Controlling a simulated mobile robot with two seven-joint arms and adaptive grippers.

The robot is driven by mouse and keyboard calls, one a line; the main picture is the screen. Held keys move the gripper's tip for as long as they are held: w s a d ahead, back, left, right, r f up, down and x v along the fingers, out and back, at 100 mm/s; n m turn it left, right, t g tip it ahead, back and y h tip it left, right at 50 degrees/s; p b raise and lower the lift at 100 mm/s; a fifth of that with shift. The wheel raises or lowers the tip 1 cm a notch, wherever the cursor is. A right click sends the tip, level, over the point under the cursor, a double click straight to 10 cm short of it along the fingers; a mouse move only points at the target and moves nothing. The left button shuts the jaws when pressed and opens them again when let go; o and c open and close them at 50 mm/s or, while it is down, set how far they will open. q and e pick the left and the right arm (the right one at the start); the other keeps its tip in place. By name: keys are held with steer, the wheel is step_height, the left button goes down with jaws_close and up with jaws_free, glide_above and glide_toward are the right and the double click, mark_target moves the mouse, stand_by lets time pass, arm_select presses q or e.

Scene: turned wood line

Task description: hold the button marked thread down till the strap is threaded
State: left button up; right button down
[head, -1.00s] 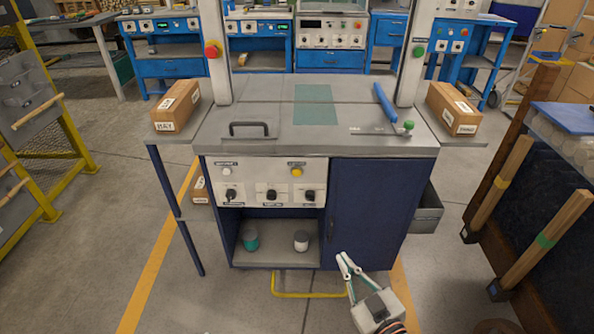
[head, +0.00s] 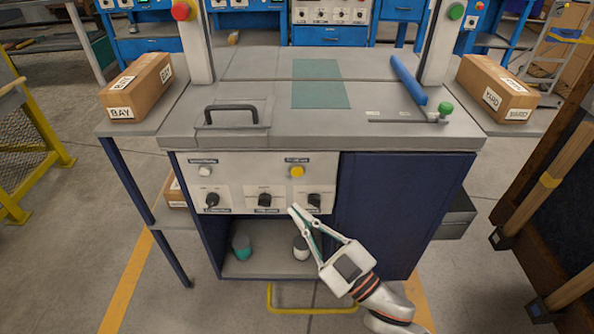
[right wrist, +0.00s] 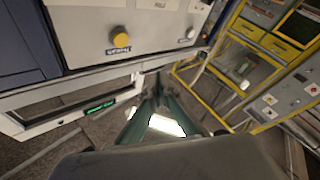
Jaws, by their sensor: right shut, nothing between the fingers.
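The strapping machine's white control panel (head: 233,186) faces me in the head view. A yellow button (head: 297,171) is at its upper right and a white button (head: 205,171) at its upper left. The yellow button (right wrist: 119,34) and white button (right wrist: 190,33) also show in the right wrist view. My left gripper is not in view. No strap can be made out.
Dark knobs, one of them (head: 264,200), line the panel's lower row. Cardboard boxes sit on the left (head: 138,88) and right (head: 497,87) side shelves. A blue bar (head: 408,80) lies on the grey top. A yellow floor rail (head: 310,310) runs below the machine.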

mark_target(297, 172)
arm_select(q)
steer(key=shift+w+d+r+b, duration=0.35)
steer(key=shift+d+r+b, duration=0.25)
steer(key=shift+b, duration=0.3)
arm_select(e)
steer(key=w, duration=0.8)
steer(key=shift+w, duration=0.4)
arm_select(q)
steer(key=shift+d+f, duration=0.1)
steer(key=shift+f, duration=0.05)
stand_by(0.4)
arm_select(e)
steer(key=shift+w, duration=0.4)
